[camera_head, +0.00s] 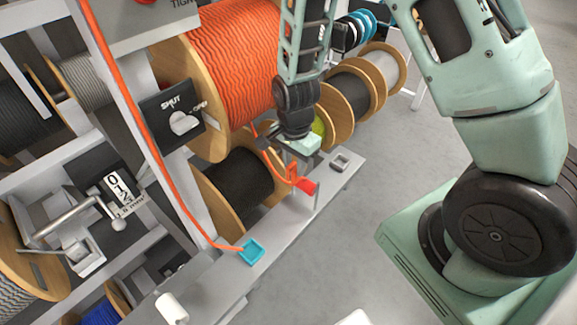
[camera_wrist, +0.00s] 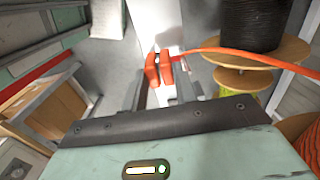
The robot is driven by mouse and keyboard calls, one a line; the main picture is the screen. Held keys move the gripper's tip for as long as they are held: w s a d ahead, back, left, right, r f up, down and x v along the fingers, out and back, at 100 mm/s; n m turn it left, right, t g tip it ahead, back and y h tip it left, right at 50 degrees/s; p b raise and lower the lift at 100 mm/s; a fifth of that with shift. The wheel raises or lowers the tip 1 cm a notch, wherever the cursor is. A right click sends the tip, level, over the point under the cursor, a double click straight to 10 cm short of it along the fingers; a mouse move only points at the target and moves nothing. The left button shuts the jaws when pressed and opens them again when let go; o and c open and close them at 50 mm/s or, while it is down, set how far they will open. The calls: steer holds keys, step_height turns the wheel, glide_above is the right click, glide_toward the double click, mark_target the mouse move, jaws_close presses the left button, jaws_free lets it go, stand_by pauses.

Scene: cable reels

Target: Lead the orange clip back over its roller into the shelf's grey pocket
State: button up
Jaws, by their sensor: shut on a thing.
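My gripper (camera_head: 297,157) hangs over the narrow grey shelf (camera_head: 328,183) from above. In the wrist view its fingers (camera_wrist: 160,82) are shut on the orange clip (camera_wrist: 152,70), whose orange cable runs off to the right. In the head view the clip (camera_head: 293,173) shows just below my gripper, with cable leading back toward the large orange reel (camera_head: 236,60). A red piece by a thin post (camera_head: 307,185) is close beside the clip; I cannot tell whether it is the roller. The small grey pocket (camera_head: 340,162) sits on the shelf right of my gripper.
A teal pocket (camera_head: 251,252) sits lower on the shelf, with another orange cable (camera_head: 158,155) running down to it. A black reel (camera_head: 240,180) stands just behind the shelf. A switch panel marked SHUT/OFF (camera_head: 173,114) is left.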

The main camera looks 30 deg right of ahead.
steer(key=w+d, duration=0.4)
steer(key=d, duration=0.8)
steer(key=shift+w+b, duration=0.15)
steer(key=shift+b, duration=0.25)
